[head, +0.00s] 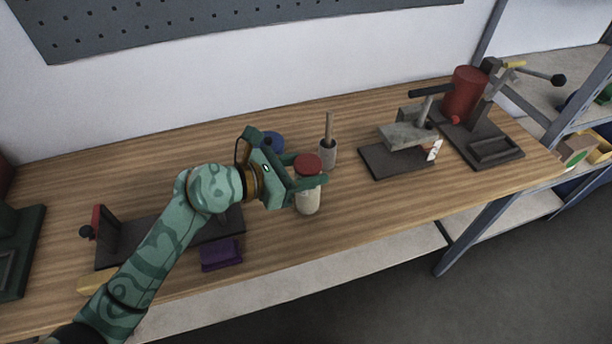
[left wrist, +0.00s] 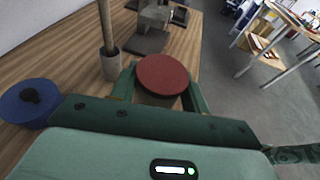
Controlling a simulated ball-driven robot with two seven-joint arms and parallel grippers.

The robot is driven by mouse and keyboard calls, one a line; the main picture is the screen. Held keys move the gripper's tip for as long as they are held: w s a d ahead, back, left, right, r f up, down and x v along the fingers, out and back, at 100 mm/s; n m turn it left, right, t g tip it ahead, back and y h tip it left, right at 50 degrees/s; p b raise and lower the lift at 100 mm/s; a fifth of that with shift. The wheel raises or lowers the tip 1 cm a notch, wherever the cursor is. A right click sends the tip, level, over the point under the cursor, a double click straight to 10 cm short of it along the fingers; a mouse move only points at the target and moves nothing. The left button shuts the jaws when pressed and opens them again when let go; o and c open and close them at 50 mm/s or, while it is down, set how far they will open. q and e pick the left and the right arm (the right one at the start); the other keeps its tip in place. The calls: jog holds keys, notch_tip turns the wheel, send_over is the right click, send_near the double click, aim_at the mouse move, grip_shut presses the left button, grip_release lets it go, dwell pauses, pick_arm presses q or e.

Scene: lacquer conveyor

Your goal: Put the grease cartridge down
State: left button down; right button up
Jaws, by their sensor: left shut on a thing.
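The grease cartridge (head: 308,199) is a pale cylinder with a red cap, upright in the head view. My left gripper (head: 309,180) is shut on it near its upper part, with a green finger on each side. In the left wrist view the cartridge's red cap (left wrist: 163,74) sits between the two fingers (left wrist: 160,88). The cartridge is over the wooden bench top (head: 350,208) near its front edge; I cannot tell whether its base touches the wood.
A grey pot with a wooden handle (head: 328,152) stands just behind the cartridge. A blue round lidded thing (head: 272,141) is behind my gripper. A purple block (head: 221,254) lies at front left. A grey press (head: 407,133) and a red cylinder (head: 464,93) stand to the right.

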pick_arm(q)
jog(key=shift+f, duration=0.9)
jog(key=shift+a, duration=0.1)
jog(key=shift+r, duration=0.1)
jog(key=c, duration=0.7)
grip_release()
jog(key=shift+f, duration=0.2)
jog(key=shift+r, duration=0.25)
jog(key=v, duration=1.2)
jog(key=shift+p, duration=0.4)
